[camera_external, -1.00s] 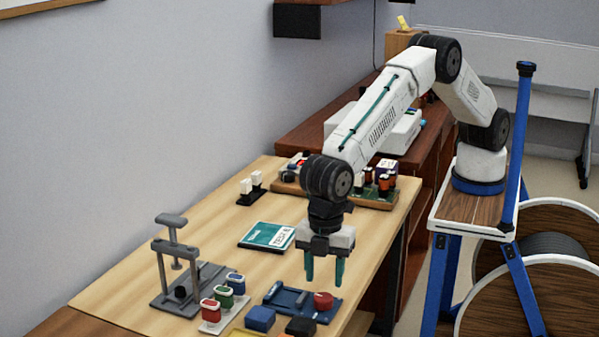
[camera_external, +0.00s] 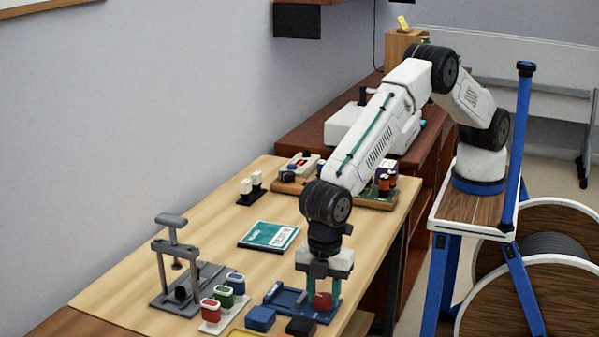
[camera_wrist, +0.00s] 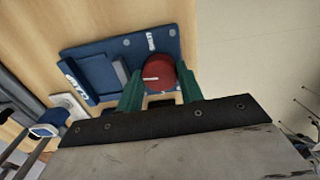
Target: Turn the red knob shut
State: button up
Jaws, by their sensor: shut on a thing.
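The red knob (camera_external: 323,301) sits on a blue plate (camera_external: 288,299) near the table's front right edge. In the wrist view the knob (camera_wrist: 158,74) is round, with a white pointer line running toward the left of the picture. My gripper (camera_external: 321,298) points down over the plate, with its green fingers on either side of the knob. It is shut on the knob, and the wrist view shows a finger at each side (camera_wrist: 160,92). The knob's lower edge is partly hidden by the gripper in the wrist view.
Red, green and blue capped blocks (camera_external: 222,299) stand left of the plate. A blue block (camera_external: 260,318) and a black block (camera_external: 300,326) lie in front. A grey press stand (camera_external: 175,250) is farther left. A teal booklet (camera_external: 268,235) lies behind on clear wood.

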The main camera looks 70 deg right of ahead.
aim_at(323, 296)
jog(key=m, duration=0.4)
jog(key=shift+m, duration=2.6)
jog(key=o, duration=0.7)
notch_tip(323, 296, up, 8)
jog(key=shift+f, duration=0.1)
